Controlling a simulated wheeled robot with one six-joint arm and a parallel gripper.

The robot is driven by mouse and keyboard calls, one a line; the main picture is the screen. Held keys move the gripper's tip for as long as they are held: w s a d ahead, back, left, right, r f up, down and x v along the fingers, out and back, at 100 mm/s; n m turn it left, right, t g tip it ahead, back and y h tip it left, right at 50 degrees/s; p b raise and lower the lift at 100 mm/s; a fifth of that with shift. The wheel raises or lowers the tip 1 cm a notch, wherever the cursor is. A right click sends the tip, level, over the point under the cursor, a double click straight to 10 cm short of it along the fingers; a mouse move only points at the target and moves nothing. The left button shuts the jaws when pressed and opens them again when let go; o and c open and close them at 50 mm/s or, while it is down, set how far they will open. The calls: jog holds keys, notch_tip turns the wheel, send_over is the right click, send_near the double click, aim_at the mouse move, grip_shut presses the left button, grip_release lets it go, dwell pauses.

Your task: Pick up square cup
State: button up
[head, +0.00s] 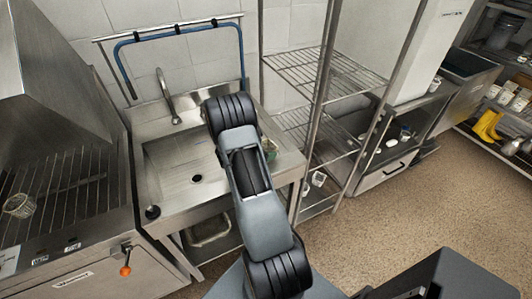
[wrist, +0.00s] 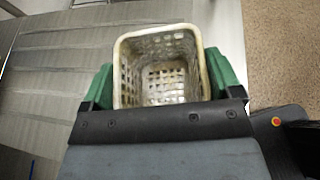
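The square cup is an off-white perforated basket (wrist: 124,68) with a square opening, seen from above in the wrist view. It looks empty. My gripper (wrist: 163,85) has its two green fingers on either side of it, close against or touching its left and right walls. I cannot tell if they press on it. The basket's lower side is hidden behind the gripper body. In the head view my arm hides most of this spot; a small green part of my gripper (head: 269,149) shows at the sink's right edge.
The steel sink (head: 165,160) has a tall faucet (head: 170,97). A wire shelf rack (head: 305,72) stands just right of my arm. Another pale perforated basket (head: 20,205) sits on the ribbed steel surface at left. Open floor (head: 400,215) lies at right.

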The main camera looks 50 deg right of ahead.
jog(key=shift+c, duration=1.2)
